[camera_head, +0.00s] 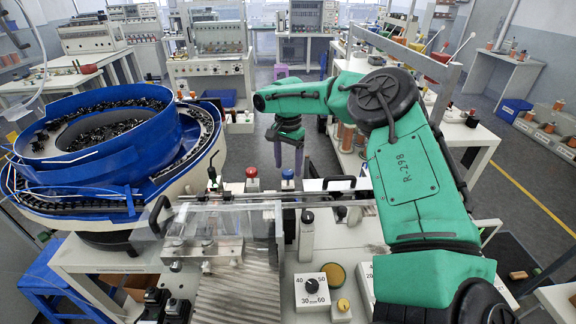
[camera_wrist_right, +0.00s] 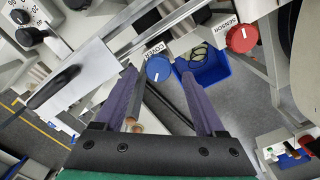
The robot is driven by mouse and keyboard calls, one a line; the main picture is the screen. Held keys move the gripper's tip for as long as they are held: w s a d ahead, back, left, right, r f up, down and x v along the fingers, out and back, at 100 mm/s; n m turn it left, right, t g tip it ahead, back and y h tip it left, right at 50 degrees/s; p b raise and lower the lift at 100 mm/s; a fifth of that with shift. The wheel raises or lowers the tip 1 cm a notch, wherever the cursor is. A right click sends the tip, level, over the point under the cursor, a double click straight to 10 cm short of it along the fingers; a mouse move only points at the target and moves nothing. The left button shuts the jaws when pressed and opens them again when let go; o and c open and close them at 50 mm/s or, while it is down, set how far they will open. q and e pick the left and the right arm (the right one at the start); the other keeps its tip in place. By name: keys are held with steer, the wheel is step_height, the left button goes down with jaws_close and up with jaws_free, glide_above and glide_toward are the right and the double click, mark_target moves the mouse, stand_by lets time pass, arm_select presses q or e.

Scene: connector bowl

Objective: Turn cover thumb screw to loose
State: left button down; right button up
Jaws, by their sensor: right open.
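The cover thumb screw is a blue round knob (camera_wrist_right: 158,68) with a white mark on its face and a "COVER" label beside it in the right wrist view. In the head view the blue knob (camera_head: 287,174) stands behind the clear-covered track. My right gripper (camera_wrist_right: 158,74) is open, with its purple fingertips on either side of the blue knob in the picture; I cannot tell if they touch it. In the head view the right gripper (camera_head: 290,168) points down over the knob. The clear cover (camera_head: 200,222) lies over the track. My left gripper is not in view.
A red knob (camera_head: 252,172) labelled "SENSOR" stands close by, left of the blue one in the head view; it also shows in the wrist view (camera_wrist_right: 242,39). The blue bowl feeder (camera_head: 95,150) fills the left. A dial box (camera_head: 312,292) sits in front. Black handles rise near the cover.

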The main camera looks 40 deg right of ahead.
steer(key=shift+f, duration=0.5)
steer(key=shift+s+a+f, duration=0.15)
steer(key=shift+a, duration=0.05)
steer(key=shift+s+a, duration=0.1)
steer(key=shift+c, duration=0.9)
jaws_close()
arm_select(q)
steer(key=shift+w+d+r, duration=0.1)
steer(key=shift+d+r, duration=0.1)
